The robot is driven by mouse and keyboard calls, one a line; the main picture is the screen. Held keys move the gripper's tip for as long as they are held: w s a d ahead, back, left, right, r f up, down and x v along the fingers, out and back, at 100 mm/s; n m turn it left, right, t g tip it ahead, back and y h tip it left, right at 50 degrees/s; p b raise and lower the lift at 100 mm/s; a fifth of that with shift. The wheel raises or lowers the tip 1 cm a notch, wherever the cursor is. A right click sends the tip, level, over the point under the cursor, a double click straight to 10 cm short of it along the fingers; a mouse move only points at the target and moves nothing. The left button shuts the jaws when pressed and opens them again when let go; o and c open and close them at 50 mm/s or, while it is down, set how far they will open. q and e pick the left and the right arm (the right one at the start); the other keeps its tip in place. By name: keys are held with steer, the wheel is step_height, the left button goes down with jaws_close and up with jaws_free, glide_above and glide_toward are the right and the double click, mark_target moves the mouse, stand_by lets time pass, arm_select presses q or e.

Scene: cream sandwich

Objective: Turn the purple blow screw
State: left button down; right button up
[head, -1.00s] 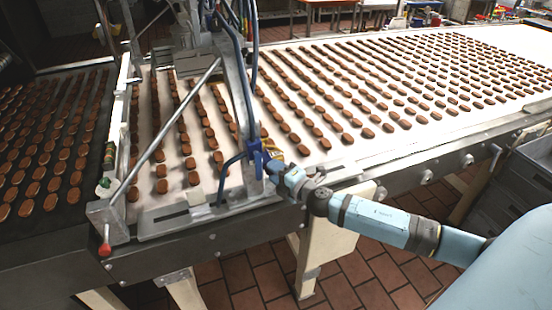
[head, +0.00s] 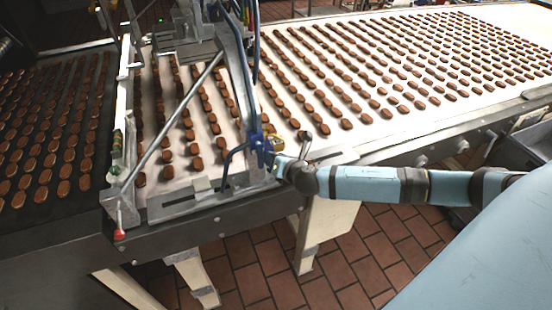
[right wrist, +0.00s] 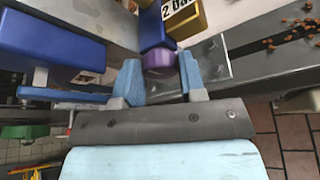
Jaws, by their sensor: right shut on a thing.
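The purple blow screw (right wrist: 160,61) shows in the right wrist view as a round purple knob below a blue block. My right gripper (right wrist: 161,78) has its two light blue fingers on either side of the knob and is shut on it. The far part of the screw is hidden by the blue block. In the head view my right gripper (head: 268,148) is at the blue fitting on the conveyor's frame, and the purple knob cannot be made out there. My left gripper is in neither view.
A larger blue block (right wrist: 50,42) and a yellow block marked "2 bar" (right wrist: 183,18) flank the knob. Rows of brown biscuits cover the white conveyor belt (head: 400,130).

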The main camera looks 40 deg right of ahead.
steer(key=shift+a+n+g+h, duration=0.15)
steer(key=shift+n+g+h, duration=0.25)
steer(key=shift+n+h, duration=0.8)
steer(key=shift+n, duration=0.3)
steer(key=o, duration=0.9)
